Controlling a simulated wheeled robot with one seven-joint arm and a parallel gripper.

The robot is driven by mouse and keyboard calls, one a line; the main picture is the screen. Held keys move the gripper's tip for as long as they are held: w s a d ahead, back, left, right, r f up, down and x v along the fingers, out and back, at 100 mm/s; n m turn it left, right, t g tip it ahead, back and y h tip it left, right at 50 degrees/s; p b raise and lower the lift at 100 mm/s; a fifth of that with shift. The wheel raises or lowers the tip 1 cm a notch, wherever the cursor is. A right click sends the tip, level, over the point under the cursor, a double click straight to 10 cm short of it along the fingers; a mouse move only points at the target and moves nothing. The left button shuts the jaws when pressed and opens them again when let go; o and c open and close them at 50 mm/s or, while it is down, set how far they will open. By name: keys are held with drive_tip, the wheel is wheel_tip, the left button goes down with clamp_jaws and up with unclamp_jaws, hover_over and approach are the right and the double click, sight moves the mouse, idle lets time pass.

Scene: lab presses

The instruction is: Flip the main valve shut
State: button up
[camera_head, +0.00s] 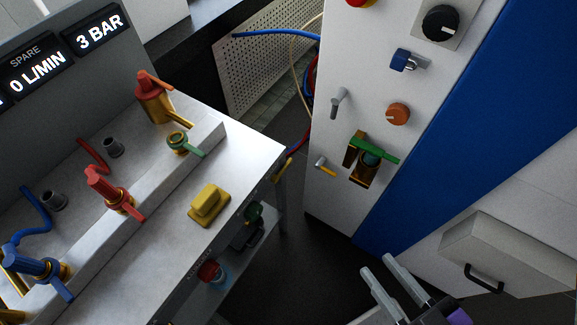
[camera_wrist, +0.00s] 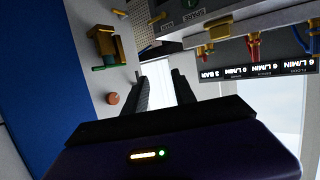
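On the white cabinet panel sits a brass valve with a green lever (camera_head: 370,158); it also shows at the upper left of the wrist view (camera_wrist: 104,45). On the bench are red-handled valves (camera_head: 152,92) (camera_head: 108,192), a blue-handled valve (camera_head: 38,268) and a small green-handled brass valve (camera_head: 180,142). I see no label naming the main valve. My gripper (camera_head: 379,264) is at the lower right, in front of the cabinet and apart from every valve. Its two fingers (camera_wrist: 158,78) are spread with nothing between them.
The panel also carries an orange knob (camera_head: 397,114), a blue padlock (camera_head: 404,60), a grey lever (camera_head: 338,102) and a black dial (camera_head: 440,24). A yellow block (camera_head: 208,205) sits on the metal bench (camera_head: 245,150). A drawer (camera_head: 510,250) juts out at right. Dark floor lies between bench and cabinet.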

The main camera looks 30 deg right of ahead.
drive_tip(key=w+d+f, duration=0.1)
drive_tip(key=w+f, duration=0.1)
drive_tip(key=f, duration=0.1)
drive_tip(key=w+d+f+g, duration=0.1)
drive_tip(key=w+f, duration=0.1)
drive_tip(key=w+d+f+g, duration=0.1)
drive_tip(key=w+d+f, duration=0.1)
drive_tip(key=w+f, duration=0.1)
drive_tip(key=shift+f+n+h+p, duration=0.3)
drive_tip(key=shift+n, duration=0.1)
clamp_jaws()
drive_tip(key=w+d+f+n+g+y+p, duration=0.1)
drive_tip(key=w+d+f+g, duration=0.1)
drive_tip(key=w, duration=0.5)
drive_tip(key=w+d+f+n+g+y, duration=0.1)
drive_tip(key=w+f, duration=0.2)
drive_tip(key=w, duration=0.4)
drive_tip(key=w+r+n+g+y, duration=0.1)
drive_tip(key=w+r+n+y, duration=0.2)
drive_tip(key=w+r, duration=0.3)
drive_tip(key=w, duration=0.4)
drive_tip(key=shift+a+g+p, duration=0.3)
drive_tip(key=shift+a+g, duration=0.1)
drive_tip(key=shift+r, duration=0.15)
